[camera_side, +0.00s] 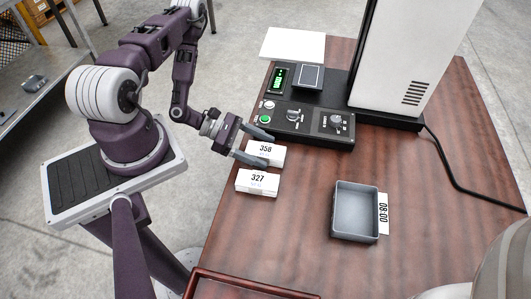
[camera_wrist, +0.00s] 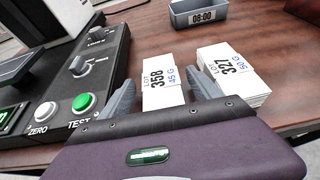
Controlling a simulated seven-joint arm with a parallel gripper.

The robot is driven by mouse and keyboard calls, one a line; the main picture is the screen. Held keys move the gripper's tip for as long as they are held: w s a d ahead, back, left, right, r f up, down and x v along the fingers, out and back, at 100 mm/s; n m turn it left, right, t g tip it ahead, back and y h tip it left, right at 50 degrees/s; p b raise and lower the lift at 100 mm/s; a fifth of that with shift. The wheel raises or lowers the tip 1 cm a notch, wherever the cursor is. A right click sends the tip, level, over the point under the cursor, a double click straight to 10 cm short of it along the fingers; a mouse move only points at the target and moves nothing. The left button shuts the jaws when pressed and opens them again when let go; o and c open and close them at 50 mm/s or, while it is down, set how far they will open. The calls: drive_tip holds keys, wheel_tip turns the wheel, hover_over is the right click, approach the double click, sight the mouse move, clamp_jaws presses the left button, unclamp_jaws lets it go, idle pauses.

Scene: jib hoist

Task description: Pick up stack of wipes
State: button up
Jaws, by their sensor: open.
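Two white stacks of wipes lie side by side near the table's left edge. The stack labelled 358 (camera_side: 270,152) is farther back, near the control panel, and also shows in the wrist view (camera_wrist: 163,82). The stack labelled 327 (camera_side: 256,183) lies just in front of it and shows at the right in the wrist view (camera_wrist: 232,72). My gripper (camera_side: 254,145) is open at the stack labelled 358. In the wrist view its fingers (camera_wrist: 163,96) stand on either side of that stack, the right one between the two stacks. Contact cannot be told.
A black control panel (camera_side: 292,117) with buttons and knobs stands close behind the stacks, by a tall white machine (camera_side: 405,50). A grey tray (camera_side: 342,230) labelled 08:00 sits at the right. A red-brown tray rim (camera_side: 245,284) shows at the front. The table between is clear.

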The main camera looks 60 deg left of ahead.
drive_tip(key=x, duration=0.3)
drive_tip(key=c, duration=1.5)
drive_tip(key=shift+r, duration=0.15)
